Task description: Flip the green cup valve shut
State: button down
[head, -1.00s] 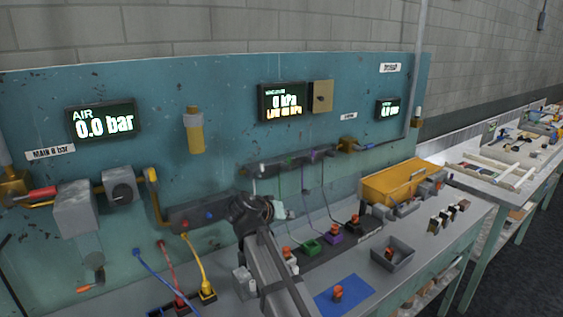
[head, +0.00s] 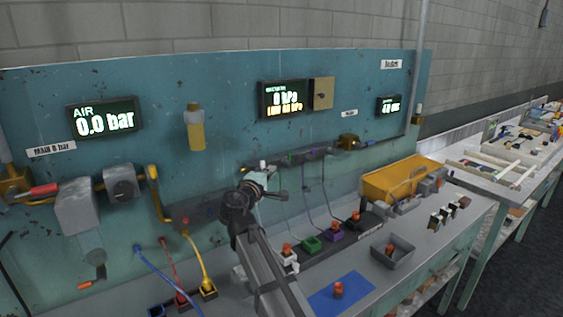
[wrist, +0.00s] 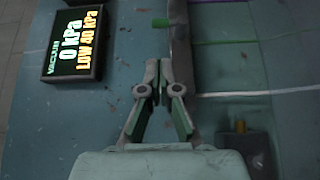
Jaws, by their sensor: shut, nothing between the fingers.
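The green cup valve shows as a small green lever (wrist: 160,22) in the wrist view. It sticks out from the grey manifold rail (wrist: 179,45) on the side towards the vacuum display. In the head view the green lever (head: 289,157) is tiny on the rail, with a thin green line hanging below. My gripper (wrist: 159,90) is shut and empty, its fingertips beside the rail and apart from the green lever. In the head view my gripper (head: 268,184) is below and left of the green lever. The green cup block (head: 311,244) sits on the bench.
The vacuum display (head: 284,99) reads 0 kPa, LOW 40 kPa. A white-tipped lever (head: 263,164) and a purple lever (head: 312,154) flank the green one. Hoses hang below the rail. A yellow bin (head: 395,180) stands right, a grey tray (head: 393,254) in front.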

jog(key=p+x, duration=0.3)
jog(key=x, duration=0.7)
jog(key=shift+a+r+p, duration=0.1)
jog(key=shift+a+p, duration=0.05)
jog(key=shift+p, duration=0.2)
